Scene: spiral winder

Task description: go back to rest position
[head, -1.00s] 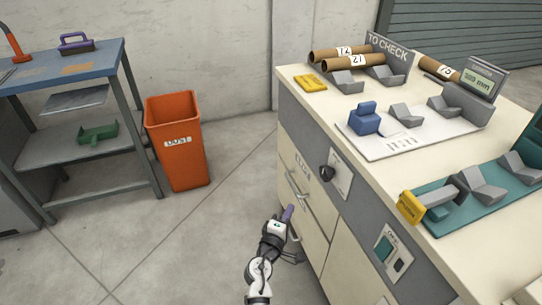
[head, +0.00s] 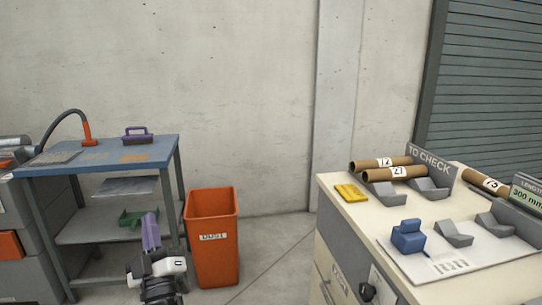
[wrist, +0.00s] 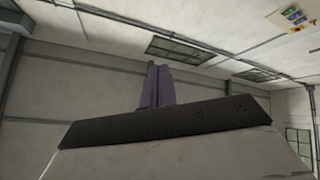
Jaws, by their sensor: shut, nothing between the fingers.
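My gripper (head: 151,230) shows at the lower left of the head view, with purple fingers pointing up. The fingers are together and hold nothing. In front of the blue-topped bench, it stands just left of the orange dust bin in the picture. In the wrist view the purple fingers (wrist: 157,85) are pressed together, with only the wall, ceiling and windows beyond them.
The orange bin (head: 212,250) stands right of my gripper. The blue-topped bench (head: 105,152) is behind it, with a green tray (head: 132,217) on its shelf. The cream cabinet (head: 345,208) with cardboard tubes (head: 388,173) is at right. Floor between bin and cabinet is clear.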

